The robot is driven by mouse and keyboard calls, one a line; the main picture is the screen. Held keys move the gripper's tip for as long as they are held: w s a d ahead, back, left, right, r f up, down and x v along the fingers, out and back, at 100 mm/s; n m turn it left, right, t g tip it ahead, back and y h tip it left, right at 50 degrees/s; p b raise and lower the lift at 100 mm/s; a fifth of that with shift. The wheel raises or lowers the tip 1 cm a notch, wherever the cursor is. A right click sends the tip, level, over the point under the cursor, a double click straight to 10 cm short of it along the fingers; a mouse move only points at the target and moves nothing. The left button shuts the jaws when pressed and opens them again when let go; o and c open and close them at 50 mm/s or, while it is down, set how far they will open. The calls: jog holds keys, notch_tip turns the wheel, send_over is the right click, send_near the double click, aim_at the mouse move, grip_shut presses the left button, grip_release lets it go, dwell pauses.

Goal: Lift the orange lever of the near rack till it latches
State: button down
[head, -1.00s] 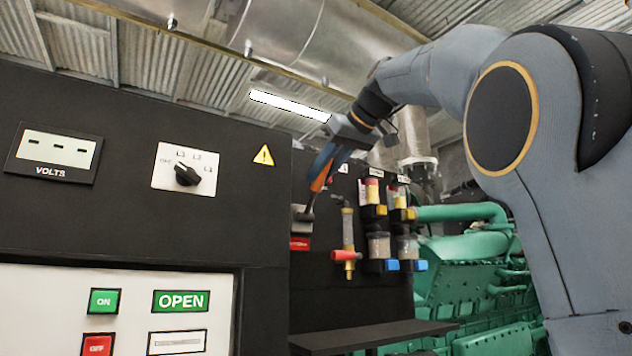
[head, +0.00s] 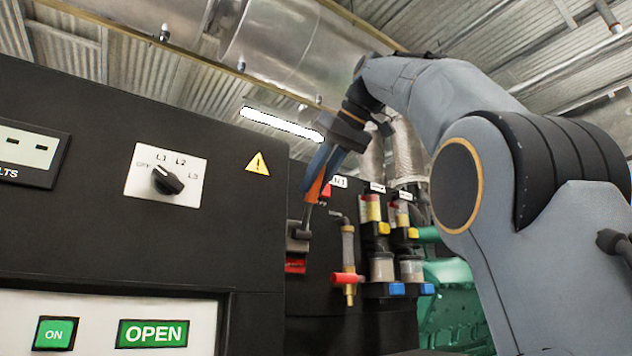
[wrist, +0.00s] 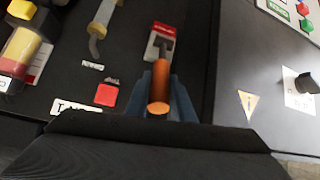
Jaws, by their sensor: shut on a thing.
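The orange lever (head: 316,188) points up and slightly outward from its grey bracket (head: 298,238) on the black rack panel. My gripper (head: 318,180) is shut on the lever from above, with its blue fingers on either side. In the wrist view the orange lever (wrist: 160,80) lies between the two fingers of my gripper (wrist: 163,90). Its metal stem runs to the bracket (wrist: 160,42), which has a red label. I cannot tell whether the lever is latched.
A brass valve with a red handle (head: 348,279) and filter bowls (head: 382,267) are close to the right of the lever. The black cabinet with a rotary switch (head: 168,180) stands at left. A large pipe (head: 280,45) runs overhead.

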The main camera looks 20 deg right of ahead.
jog(key=c, duration=1.5)
grip_release()
jog(key=shift+w, duration=0.1)
jog(key=shift+c, duration=0.2)
jog(key=shift+v, duration=2)
jog(key=s+d+b, duration=0.3)
jog(key=s+d, duration=0.2)
jog(key=s, duration=0.6)
jog(key=shift+s+r, duration=0.3)
jog(key=shift+s, duration=0.05)
